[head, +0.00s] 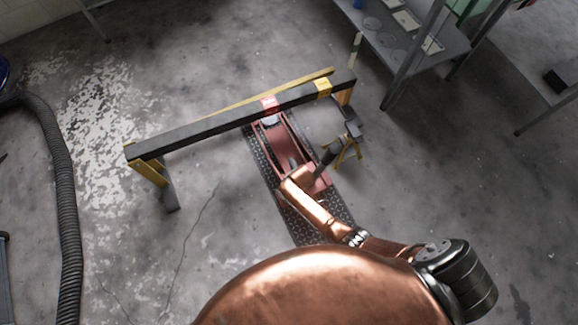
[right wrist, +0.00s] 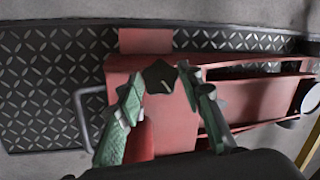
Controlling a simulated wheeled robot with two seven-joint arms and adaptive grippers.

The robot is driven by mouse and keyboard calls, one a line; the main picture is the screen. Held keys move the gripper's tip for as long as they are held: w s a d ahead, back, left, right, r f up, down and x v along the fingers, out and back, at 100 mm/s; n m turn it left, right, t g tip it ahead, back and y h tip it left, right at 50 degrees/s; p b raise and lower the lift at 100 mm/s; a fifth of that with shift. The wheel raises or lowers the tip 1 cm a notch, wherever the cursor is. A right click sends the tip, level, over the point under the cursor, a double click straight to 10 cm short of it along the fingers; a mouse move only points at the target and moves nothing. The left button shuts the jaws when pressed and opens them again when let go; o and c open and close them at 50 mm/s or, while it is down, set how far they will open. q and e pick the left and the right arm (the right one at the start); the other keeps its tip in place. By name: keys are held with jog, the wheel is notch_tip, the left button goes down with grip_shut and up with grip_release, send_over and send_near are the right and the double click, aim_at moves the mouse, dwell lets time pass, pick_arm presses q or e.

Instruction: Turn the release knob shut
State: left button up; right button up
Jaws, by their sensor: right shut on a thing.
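There the arm hides the knob and the right fingers. My left gripper is not in view.
A long dark beam (head: 220,123) on yellow legs spans above the jack. A black tread-plate mat (head: 305,232) lies under the jack. A yellow-legged stand (head: 348,150) is close to its right. A corrugated hose (head: 68,200) lies at the left; a metal table (head: 440,45) stands upper right.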

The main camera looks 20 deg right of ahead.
jog(key=o, duration=1.2)
jog(key=shift+c, duration=0.2)
jog(key=shift+v, duration=3.75)
